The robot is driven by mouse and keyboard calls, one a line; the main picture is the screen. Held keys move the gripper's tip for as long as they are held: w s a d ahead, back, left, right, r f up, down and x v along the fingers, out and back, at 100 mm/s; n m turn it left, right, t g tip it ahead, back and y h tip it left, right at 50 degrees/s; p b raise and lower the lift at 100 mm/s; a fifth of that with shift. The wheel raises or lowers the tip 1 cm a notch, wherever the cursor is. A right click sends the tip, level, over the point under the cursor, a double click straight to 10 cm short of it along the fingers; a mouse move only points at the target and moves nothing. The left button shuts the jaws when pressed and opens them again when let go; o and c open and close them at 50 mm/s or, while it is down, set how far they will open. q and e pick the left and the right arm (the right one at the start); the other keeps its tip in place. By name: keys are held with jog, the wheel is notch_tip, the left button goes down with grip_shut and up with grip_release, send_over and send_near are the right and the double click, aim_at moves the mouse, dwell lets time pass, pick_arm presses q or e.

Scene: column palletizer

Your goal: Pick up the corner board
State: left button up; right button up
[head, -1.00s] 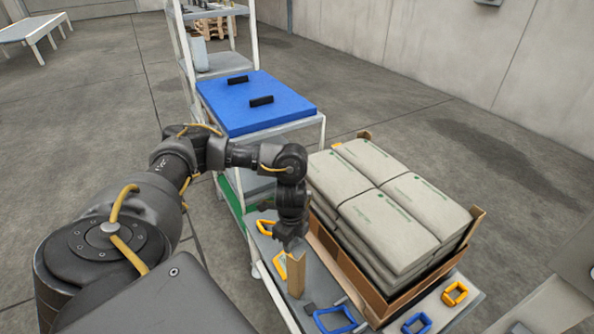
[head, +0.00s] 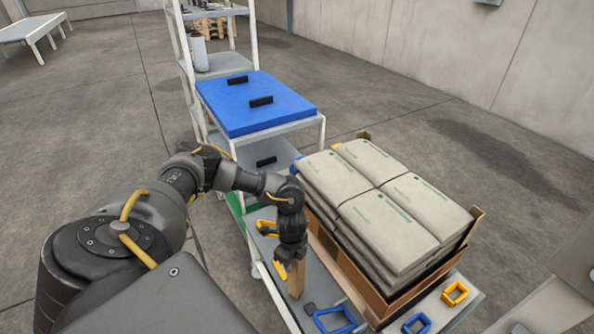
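The corner board (head: 296,280) is a narrow tan upright piece near the left side of the grey table, left of the stacked bags. My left gripper (head: 291,260) points down at its top end and covers that end from view. The gripper's fingers are dark and small here, so whether they are closed on the board or only around it cannot be told. The board stands roughly upright. My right gripper is out of view.
Grey bags (head: 385,205) are stacked in a low cardboard tray (head: 345,268) just right of the board. Blue (head: 335,320) and orange (head: 455,293) frame-shaped pieces lie nearby. A shelf with a blue slab (head: 255,100) stands behind.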

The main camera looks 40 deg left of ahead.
pick_arm(q)
jog(key=shift+c, duration=0.3)
grip_shut()
jog(key=shift+r, duration=0.15)
